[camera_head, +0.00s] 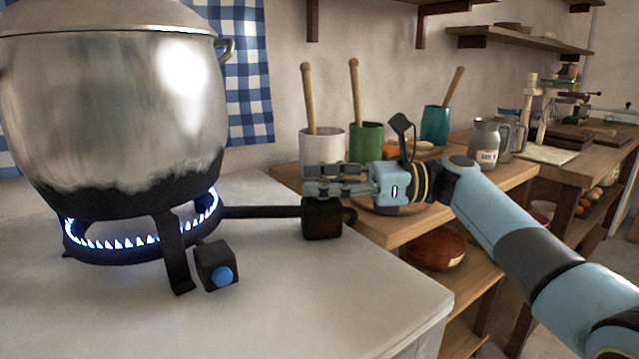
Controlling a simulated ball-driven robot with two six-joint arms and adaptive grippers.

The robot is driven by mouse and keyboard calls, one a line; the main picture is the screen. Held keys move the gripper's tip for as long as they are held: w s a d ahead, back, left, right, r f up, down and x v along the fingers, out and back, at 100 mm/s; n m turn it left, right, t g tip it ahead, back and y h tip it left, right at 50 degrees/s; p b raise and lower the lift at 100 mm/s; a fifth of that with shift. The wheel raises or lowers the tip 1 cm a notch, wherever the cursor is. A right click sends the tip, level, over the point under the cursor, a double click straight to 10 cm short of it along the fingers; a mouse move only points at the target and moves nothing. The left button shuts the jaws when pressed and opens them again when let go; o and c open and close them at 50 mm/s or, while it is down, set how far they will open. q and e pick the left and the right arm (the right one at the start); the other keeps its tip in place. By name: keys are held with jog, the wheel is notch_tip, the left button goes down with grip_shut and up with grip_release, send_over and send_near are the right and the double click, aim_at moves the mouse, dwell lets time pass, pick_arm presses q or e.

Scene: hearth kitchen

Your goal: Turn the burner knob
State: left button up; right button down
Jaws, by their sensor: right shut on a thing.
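A black gas burner (130,246) stands on the pale worktop with a ring of blue flames lit under a large steel pot (115,110). A black pipe (262,211) runs right from it to a black valve block (322,219). My right gripper (322,180) comes in from the right, just above this block, its fingers level and shut on the burner knob on top of the block. The knob is mostly hidden by the fingers, so its turn angle cannot be read. A small black box with a blue button (223,277) sits at the burner's front. My left gripper is not in view.
Behind my right gripper, a wooden shelf unit (410,228) bears a white cup (322,147), a green cup (366,140) and a teal cup (435,125), with wooden-handled tools. A grey jug (487,143) stands farther right. The worktop's front (330,300) is clear.

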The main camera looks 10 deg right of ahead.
jog(key=shift+f, duration=0.15)
dwell(0.4)
jog(key=c, duration=0.9)
grip_release()
jog(key=shift+d, duration=0.25)
jog(key=shift+a, duration=0.15)
jog(key=s+d, duration=0.2)
jog(key=d, duration=0.9)
jog(key=shift+s+d, duration=0.2)
jog(key=shift+d, duration=0.2)
